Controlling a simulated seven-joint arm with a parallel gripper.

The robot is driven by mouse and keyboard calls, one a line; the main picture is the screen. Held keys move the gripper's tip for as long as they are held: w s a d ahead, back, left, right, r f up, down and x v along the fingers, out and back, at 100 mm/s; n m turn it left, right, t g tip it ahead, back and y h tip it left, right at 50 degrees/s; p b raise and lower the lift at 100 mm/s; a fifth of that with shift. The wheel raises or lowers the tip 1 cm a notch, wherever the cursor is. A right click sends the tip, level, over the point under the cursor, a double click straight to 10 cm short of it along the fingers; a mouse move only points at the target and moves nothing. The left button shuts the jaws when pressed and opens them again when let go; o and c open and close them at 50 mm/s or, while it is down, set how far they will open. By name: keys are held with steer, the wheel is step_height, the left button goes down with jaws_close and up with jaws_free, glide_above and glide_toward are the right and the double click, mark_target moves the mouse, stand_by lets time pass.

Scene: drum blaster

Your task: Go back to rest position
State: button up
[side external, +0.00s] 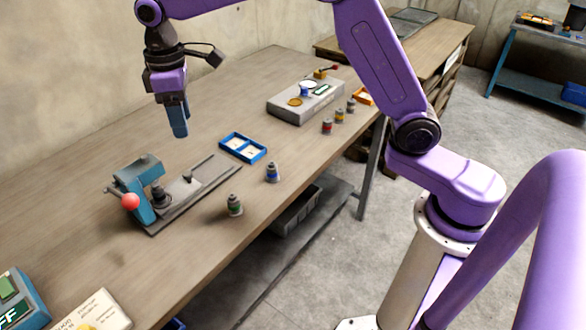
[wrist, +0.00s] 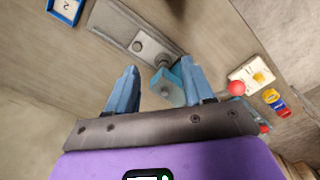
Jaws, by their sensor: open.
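My gripper (side external: 178,122) is raised above the wooden table, in the air and apart from everything on it. In the wrist view its two blue fingers (wrist: 160,90) stand apart with nothing held between them. Below it, the blue and grey machine (side external: 140,190) with a red ball knob (side external: 130,201) and a long grey rail (side external: 195,190) sits on the table. The machine also shows past the fingers in the wrist view (wrist: 168,88).
A blue tray (side external: 243,147) and two small drums, one blue (side external: 272,173) and one green (side external: 235,205), are near the machine. A grey box (side external: 306,102), several small drums (side external: 339,116) and an orange tray (side external: 364,95) stand farther back. A white box (side external: 95,312) is at the near end.

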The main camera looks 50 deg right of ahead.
steer(key=s+d+f+n, duration=0.1)
steer(key=s+d, duration=0.4)
steer(key=s, duration=0.6)
steer(key=s+d+f+n, duration=0.1)
steer(key=s+d, duration=0.4)
steer(key=s, duration=0.7)
steer(key=s+d+f, duration=0.2)
steer(key=s+d, duration=0.3)
steer(key=s, duration=0.6)
steer(key=shift+s+d+n, duration=0.2)
steer(key=shift+d+n, duration=0.2)
